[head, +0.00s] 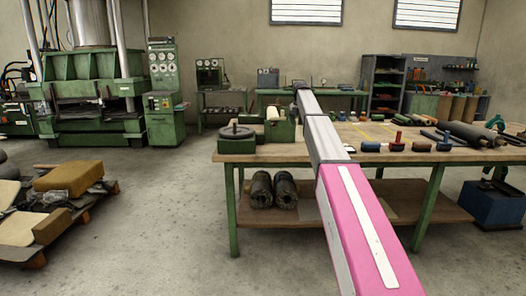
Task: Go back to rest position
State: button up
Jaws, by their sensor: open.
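My arm, with its pink and grey links, reaches from the lower right up and away over the workbench (290,157). Its far end is over the back left part of the bench top, beside a green device with a pale roll (272,114). I cannot make out my gripper; it is hidden behind or beyond the arm's far end. I see nothing held.
Several small blue and red pieces (396,146) and dark rolls (473,134) lie on the bench's right. A round dark plate (237,132) sits at its left corner. Two dark rolls (273,190) lie on the lower shelf. A loaded pallet (75,212) stands left; floor between is clear.

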jog(key=s+f+m, duration=1.3)
jog(key=s+f, duration=1.1)
jog(key=f, duration=0.3)
jog(key=s+f+m, duration=0.4)
jog(key=s, duration=0.5)
jog(key=s+f+m, duration=0.5)
jog(key=s, duration=0.4)
jog(key=s+f+m, duration=0.5)
jog(key=s, duration=0.5)
jog(key=shift+f, duration=0.2)
